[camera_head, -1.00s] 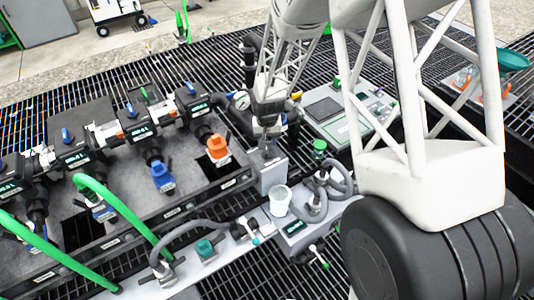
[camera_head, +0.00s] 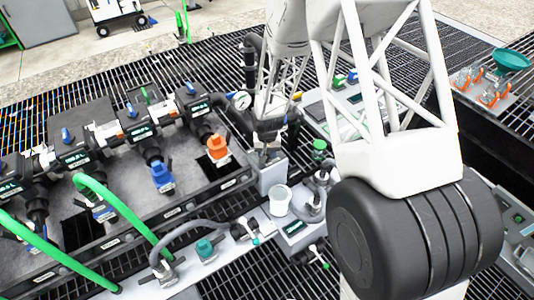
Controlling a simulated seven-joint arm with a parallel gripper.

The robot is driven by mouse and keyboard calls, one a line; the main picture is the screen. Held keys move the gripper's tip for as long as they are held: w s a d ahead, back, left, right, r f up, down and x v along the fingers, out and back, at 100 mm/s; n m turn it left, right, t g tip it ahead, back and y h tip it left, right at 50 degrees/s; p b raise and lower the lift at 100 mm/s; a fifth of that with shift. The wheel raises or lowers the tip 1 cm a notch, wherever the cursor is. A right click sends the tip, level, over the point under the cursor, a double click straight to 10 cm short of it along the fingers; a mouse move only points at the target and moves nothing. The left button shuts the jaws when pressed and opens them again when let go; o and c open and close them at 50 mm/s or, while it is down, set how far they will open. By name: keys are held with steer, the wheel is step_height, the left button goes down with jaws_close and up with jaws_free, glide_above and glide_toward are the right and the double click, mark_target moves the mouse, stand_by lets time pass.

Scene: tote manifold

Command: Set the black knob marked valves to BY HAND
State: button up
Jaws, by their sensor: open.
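I cannot pick out the black knob marked valves; no such label is readable at this size. A control panel (camera_head: 313,111) with a screen and small coloured buttons stands behind my arm, largely hidden by its white lattice link. My gripper (camera_head: 267,152) points down above a small grey box (camera_head: 272,177) at the right end of the valve manifold. The gripper is open, but its fingertips are small and partly lost against the box. I cannot tell whether it touches the box.
The black manifold tray (camera_head: 200,205) carries blue and orange valve handles (camera_head: 217,147) at left. A white cup (camera_head: 280,200), grey hoses and a green-capped part (camera_head: 319,147) stand close to the gripper. Green hoses (camera_head: 120,208) arch at lower left. A green funnel (camera_head: 511,60) is at far right.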

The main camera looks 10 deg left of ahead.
jaws_close()
stand_by(0.3)
steer(key=shift+n, duration=0.3)
steer(key=shift+w+d+n, duration=0.1)
steer(key=shift+d+n, duration=0.1)
steer(key=shift+n, duration=0.8)
steer(key=shift+w+d+n, duration=0.1)
steer(key=shift+d+n, duration=0.05)
steer(key=shift+n, duration=0.85)
jaws_free()
steer(key=shift+r, duration=0.1)
